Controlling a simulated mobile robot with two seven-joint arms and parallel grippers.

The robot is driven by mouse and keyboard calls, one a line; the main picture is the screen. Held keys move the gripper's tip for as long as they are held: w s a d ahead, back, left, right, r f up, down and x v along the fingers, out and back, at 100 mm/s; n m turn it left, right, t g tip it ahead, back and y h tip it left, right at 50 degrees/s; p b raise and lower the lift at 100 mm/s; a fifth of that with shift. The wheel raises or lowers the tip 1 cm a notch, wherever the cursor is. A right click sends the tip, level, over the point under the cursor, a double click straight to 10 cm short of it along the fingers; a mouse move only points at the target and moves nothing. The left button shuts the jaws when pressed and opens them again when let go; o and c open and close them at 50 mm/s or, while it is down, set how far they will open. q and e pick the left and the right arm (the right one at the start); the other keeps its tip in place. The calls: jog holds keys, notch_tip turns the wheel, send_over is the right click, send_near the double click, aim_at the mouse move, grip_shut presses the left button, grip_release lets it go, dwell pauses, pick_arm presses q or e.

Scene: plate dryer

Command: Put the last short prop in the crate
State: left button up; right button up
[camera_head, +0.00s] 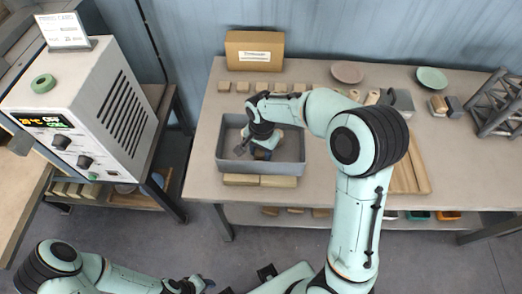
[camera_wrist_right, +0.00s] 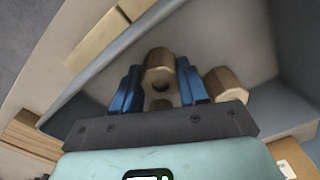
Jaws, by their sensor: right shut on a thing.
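The grey crate (camera_head: 290,168) stands on the table, and its grey inside fills much of the right wrist view (camera_wrist_right: 235,40). My right gripper (camera_head: 262,153) reaches down into the crate. In the right wrist view its blue fingers (camera_wrist_right: 160,90) are shut on a short wooden prop (camera_wrist_right: 159,68), a faceted block with a round hole showing. A second short wooden prop (camera_wrist_right: 227,84) is in the crate, just right of the fingers. In the head view my arm and gripper hide the held prop. My left gripper (camera_head: 190,286) is low at the bottom edge, away from the table; its jaws are unclear.
Wooden blocks (camera_head: 260,181) lie along the crate's front. Small blocks (camera_head: 260,86) line up behind it, before a cardboard box (camera_head: 255,50). A pink plate (camera_head: 347,72) and a green plate (camera_head: 432,79) lie farther right, near a dark rack (camera_head: 497,103). A white instrument (camera_head: 85,105) stands left.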

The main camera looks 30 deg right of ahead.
aim_at(261, 151)
jog(key=shift+f, duration=0.15)
jog(key=o, duration=1.1)
pick_arm(q)
jog(key=shift+s+f, duration=0.1)
pick_arm(e)
jog(key=shift+r, duration=0.5)
pick_arm(q)
jog(key=shift+w+r+p, duration=0.65)
jog(key=shift+w+r, duration=0.05)
jog(key=shift+r, duration=0.2)
pick_arm(e)
notch_tip(261, 151, up, 12)
jog(key=shift+f, duration=0.25)
